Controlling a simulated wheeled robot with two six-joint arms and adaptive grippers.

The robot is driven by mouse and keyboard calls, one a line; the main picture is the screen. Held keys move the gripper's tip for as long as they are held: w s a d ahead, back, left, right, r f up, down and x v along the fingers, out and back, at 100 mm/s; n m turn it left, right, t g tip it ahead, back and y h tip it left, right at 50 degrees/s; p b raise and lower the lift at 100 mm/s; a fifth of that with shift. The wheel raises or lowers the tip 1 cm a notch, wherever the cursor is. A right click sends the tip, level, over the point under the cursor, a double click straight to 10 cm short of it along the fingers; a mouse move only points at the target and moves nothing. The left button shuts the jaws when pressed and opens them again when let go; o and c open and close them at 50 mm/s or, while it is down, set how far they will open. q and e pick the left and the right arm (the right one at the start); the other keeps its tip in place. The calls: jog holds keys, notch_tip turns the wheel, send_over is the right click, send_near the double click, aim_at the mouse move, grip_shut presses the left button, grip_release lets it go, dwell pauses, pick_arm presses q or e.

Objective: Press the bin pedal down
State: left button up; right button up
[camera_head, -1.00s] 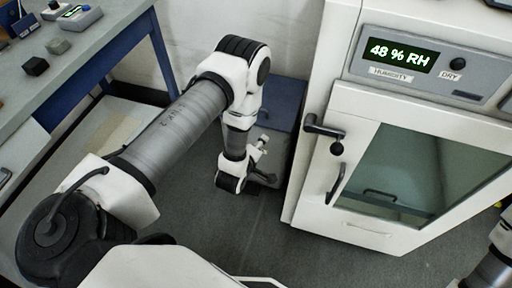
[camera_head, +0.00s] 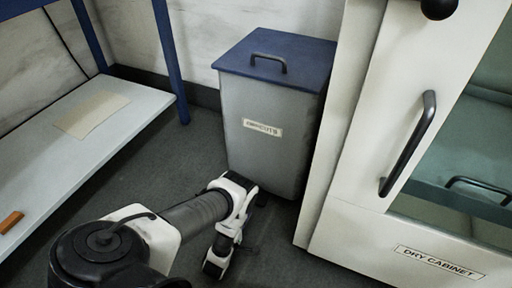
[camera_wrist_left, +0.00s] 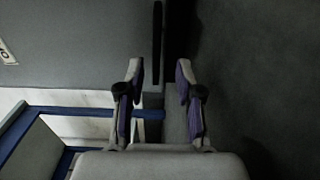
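The bin (camera_head: 265,130) is a grey box with a blue lid (camera_head: 280,58), shut, and a pale label on its front. It stands on the floor beside the white cabinet. The pedal is hard to make out in the head view, where my left arm and shadow cover the bin's foot. In the left wrist view, a dark narrow bar (camera_wrist_left: 157,42), perhaps the pedal, lies along the edge of a grey face. My left gripper (camera_wrist_left: 158,75) is open and empty, its fingers apart on either side of that bar's line. Contact cannot be told. My right gripper is out of view.
The dry cabinet (camera_head: 345,215) stands close on the bin's right, with a dark door handle (camera_head: 408,145). A bench with blue legs and a low white shelf (camera_head: 120,125) is on the left. Dark floor (camera_head: 170,150) is clear between shelf and bin.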

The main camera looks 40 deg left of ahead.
pick_arm(q)
jog(key=b+x, duration=0.3)
jog(key=x, duration=0.4)
jog(key=shift+w+r, duration=0.1)
jog(key=shift+w, duration=0.15)
jog(key=shift+r, duration=0.1)
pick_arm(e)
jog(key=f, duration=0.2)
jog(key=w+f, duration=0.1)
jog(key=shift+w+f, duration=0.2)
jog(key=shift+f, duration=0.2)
pick_arm(q)
grip_shut()
